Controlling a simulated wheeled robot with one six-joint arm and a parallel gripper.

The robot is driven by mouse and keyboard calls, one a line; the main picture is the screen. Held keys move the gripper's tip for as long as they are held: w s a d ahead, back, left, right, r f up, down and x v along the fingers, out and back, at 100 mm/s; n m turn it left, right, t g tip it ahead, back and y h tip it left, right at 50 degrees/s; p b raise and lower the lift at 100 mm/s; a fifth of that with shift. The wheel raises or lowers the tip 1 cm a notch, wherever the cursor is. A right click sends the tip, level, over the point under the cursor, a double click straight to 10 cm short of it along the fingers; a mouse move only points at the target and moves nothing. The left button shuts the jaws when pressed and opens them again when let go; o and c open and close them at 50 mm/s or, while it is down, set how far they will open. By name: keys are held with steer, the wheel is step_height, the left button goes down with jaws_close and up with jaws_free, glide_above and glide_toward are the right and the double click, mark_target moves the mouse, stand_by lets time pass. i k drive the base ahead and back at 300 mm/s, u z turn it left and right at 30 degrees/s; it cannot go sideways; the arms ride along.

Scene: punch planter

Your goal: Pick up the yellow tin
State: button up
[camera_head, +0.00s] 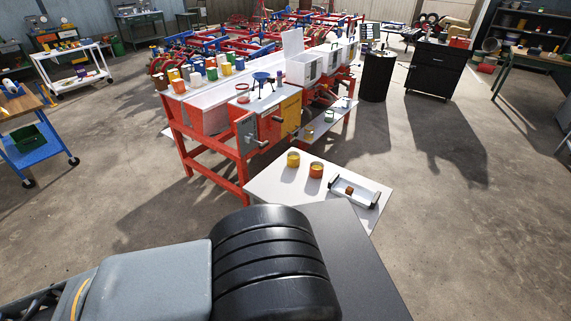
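A yellow tin (293,160) stands upright on a low white tabletop (262,190) in the middle of the head view. An orange tin (316,171) stands close to its right, with a small gap between them. My arm fills the bottom of the view, well in front of the tins. My gripper does not show, so I cannot see whether it is open or shut.
A tray with a small brown block (349,190) lies right of the tins. Behind stands a red-framed planter (243,172) with several coloured tins on top. A black bin (377,77) and black cabinet (437,70) stand back right. Concrete floor is open to the right.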

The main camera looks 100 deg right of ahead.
mark_target(293, 160)
steer(key=z, duration=2.25)
steer(key=i, duration=2.2)
steer(key=z, duration=1.15)
